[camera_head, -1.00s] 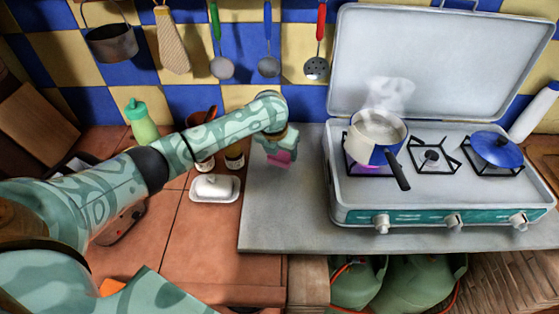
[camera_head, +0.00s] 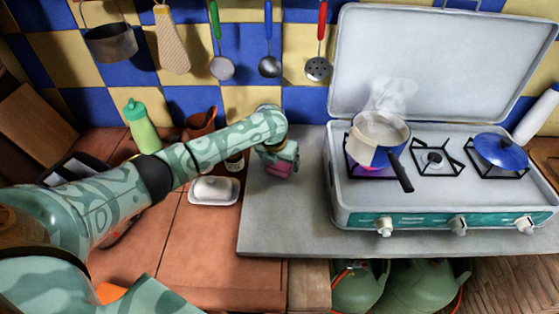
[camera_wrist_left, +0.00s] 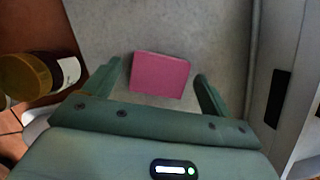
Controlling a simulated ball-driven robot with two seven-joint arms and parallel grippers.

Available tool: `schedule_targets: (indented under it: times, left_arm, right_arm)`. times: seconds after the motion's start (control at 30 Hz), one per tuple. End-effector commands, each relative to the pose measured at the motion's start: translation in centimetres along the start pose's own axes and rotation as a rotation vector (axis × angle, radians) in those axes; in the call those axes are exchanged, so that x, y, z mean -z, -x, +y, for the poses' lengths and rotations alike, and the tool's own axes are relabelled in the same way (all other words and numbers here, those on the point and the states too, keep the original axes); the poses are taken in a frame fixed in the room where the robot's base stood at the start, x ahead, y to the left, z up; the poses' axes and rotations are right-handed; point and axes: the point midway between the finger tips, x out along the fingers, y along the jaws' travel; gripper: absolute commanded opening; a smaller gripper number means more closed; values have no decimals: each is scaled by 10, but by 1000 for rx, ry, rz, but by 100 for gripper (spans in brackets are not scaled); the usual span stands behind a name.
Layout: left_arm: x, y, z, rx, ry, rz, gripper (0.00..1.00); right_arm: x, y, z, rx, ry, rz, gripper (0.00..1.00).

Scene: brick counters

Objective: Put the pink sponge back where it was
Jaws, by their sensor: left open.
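The pink sponge (camera_head: 279,170) is at the left part of the grey slab (camera_head: 285,225), left of the stove. In the left wrist view the sponge (camera_wrist_left: 160,75) shows as a flat pink block against the grey surface. My left gripper (camera_head: 280,163) is at the sponge, partly covering it in the head view. In the wrist view its two fingers stand apart, one on each side of the sponge, with a gap visible on both sides. The sponge appears to lie on the slab; its underside is hidden. My right gripper is not in view.
A white butter dish (camera_head: 214,190) and a brown jar (camera_head: 234,162) are to the left. The slab's front is clear.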

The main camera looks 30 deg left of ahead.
Motion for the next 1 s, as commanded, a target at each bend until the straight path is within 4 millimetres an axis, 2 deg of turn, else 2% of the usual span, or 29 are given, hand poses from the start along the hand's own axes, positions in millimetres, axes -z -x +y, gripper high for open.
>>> schedule_targets:
  times: [0.13, 0.4, 0.53, 0.7, 1.0]
  left_arm:
    - [-2, 21, 0, 1, -1, -3, 84]
    - [-3, 86, 0, 0, -1, -4, 84]
    - [-2, 108, 0, 1, 0, -3, 84]
    - [-1, 121, 0, 2, 1, -1, 84]
    - [-1, 122, 0, 1, 1, 1, 84]
  right_arm:
    - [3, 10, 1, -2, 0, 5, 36]
    - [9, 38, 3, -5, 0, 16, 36]
    - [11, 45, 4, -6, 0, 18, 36]
    - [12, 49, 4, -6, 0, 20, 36]
    - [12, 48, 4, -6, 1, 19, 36]
